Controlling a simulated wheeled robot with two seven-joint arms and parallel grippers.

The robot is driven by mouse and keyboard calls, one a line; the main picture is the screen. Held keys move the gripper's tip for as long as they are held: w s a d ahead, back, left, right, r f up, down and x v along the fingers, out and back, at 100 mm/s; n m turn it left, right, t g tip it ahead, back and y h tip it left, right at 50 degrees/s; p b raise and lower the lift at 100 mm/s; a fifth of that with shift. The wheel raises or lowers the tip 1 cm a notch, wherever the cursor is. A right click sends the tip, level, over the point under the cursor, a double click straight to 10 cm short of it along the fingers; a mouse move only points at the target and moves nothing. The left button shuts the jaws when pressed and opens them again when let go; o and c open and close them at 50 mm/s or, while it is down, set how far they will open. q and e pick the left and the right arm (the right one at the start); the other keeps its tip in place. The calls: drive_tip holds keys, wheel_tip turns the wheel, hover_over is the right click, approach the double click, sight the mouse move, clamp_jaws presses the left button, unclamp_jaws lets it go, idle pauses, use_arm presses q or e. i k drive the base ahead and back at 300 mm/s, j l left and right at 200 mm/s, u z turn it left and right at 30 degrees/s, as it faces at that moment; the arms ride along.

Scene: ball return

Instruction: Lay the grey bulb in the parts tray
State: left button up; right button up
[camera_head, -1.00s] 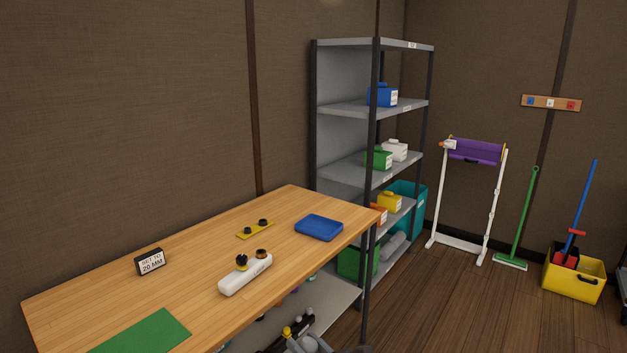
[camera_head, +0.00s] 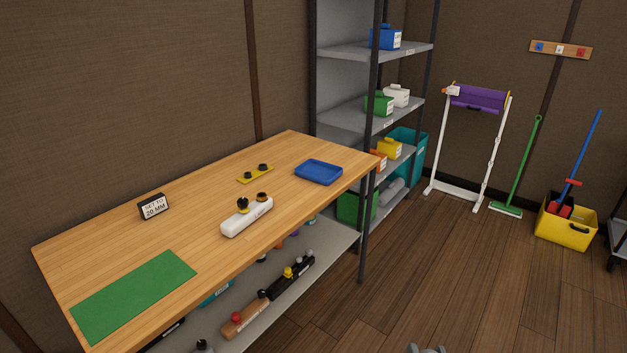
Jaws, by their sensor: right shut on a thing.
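The blue tray (camera_head: 319,172), which I take for the parts tray, lies at the far right end of the wooden bench top and looks empty. Only the grey top of my right gripper (camera_head: 428,349) shows, at the bottom edge, low over the floor and right of the bench. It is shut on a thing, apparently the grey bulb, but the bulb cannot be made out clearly. My left gripper is not in view.
The bench (camera_head: 225,197) carries a white block with dark knobs (camera_head: 247,216), a yellow strip (camera_head: 255,174), a small sign (camera_head: 154,206) and a green mat (camera_head: 134,295). Tools lie on its lower shelf. A shelving rack (camera_head: 372,110) stands behind.

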sight(319, 171)
drive_tip(key=i+l+u, duration=0.5)
drive_tip(key=i+l, duration=0.3)
drive_tip(key=i, duration=0.1)
